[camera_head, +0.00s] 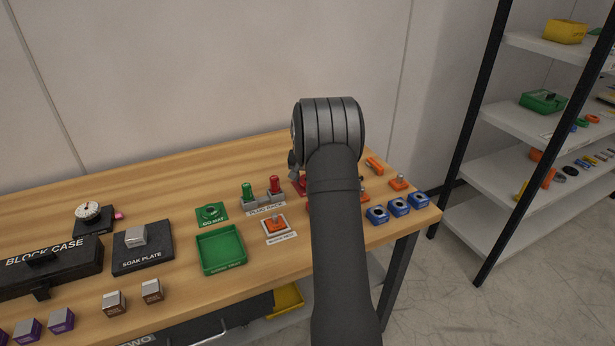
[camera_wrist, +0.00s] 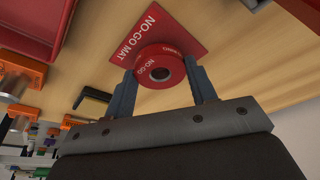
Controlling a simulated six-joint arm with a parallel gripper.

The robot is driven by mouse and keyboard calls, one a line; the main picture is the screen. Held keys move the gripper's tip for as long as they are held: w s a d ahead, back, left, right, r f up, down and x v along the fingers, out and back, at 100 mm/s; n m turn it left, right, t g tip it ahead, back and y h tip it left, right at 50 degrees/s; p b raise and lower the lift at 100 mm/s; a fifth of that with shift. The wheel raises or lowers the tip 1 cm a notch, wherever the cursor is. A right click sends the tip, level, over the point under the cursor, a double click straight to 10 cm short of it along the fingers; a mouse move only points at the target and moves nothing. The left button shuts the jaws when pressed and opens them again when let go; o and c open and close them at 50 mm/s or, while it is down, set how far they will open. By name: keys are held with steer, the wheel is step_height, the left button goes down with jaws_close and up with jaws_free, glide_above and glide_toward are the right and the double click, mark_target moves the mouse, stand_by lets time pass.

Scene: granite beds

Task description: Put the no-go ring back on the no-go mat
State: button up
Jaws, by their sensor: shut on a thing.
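The red no-go ring (camera_wrist: 146,63), marked NO-GO, sits between the two fingers of my gripper (camera_wrist: 162,75) in the wrist view. The fingers are shut on its sides. The red no-go mat (camera_wrist: 182,34) lies behind the ring, and the ring overlaps its lower part in the picture. I cannot tell whether the ring touches the mat. In the head view, my arm hides the ring and most of the mat; a bit of red (camera_head: 299,187) shows beside the arm.
A red tray (camera_wrist: 30,25) is at the wrist view's upper left, with orange parts nearby. In the head view, a plug rack (camera_head: 263,198) with green and red plugs stands left of my arm. A green tray (camera_head: 221,250) and blue blocks (camera_head: 398,208) flank the arm.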

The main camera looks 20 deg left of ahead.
steer(key=shift+f, duration=0.55)
steer(key=o, duration=1.2)
steer(key=a+v, duration=0.1)
steer(key=v, duration=1.6)
steer(key=shift+d+r, duration=0.25)
steer(key=shift+d, duration=0.25)
steer(key=shift+w+f, duration=0.1)
steer(key=x, duration=1.7)
steer(key=shift+f, duration=0.15)
